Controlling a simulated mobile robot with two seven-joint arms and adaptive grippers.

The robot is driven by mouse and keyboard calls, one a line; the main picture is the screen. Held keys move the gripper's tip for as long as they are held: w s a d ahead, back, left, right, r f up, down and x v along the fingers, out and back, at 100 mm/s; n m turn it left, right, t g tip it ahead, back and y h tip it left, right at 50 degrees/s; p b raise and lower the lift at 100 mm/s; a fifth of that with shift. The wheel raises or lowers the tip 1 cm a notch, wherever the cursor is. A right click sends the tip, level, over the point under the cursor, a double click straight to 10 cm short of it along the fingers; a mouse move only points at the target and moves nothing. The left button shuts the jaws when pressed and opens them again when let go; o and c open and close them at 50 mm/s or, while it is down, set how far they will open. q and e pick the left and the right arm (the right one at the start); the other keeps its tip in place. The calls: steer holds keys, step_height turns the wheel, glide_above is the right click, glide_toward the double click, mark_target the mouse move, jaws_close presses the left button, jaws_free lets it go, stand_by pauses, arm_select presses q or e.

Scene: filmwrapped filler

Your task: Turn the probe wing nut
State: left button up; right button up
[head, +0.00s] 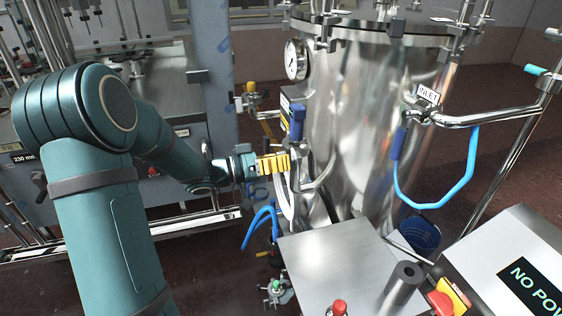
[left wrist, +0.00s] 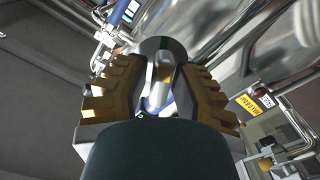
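My left gripper (head: 272,163), with ridged yellow-brown fingers, is at the left side of the shiny steel tank (head: 362,120), close to its lower side fittings. In the left wrist view the two fingers (left wrist: 160,85) stand apart. A dark round part (left wrist: 163,46) and a bright metal rod-like part (left wrist: 160,78) show in the gap between them. I cannot tell whether the fingers touch either part. No wing nut can be made out clearly; the fingers hide much of that spot in the head view. My right gripper is not in view.
A blue-handled fitting (head: 297,122) is just above the gripper, and a pressure gauge (head: 296,59) higher up. Blue hoses (head: 262,226) hang below. A steel-topped box (head: 340,262) and a panel with a dark display (head: 535,283) stand in front. A grey machine frame (head: 212,80) is behind the arm.

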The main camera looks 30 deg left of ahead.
arm_select(q)
steer(key=shift+o, duration=1.1)
steer(key=v, duration=1.2)
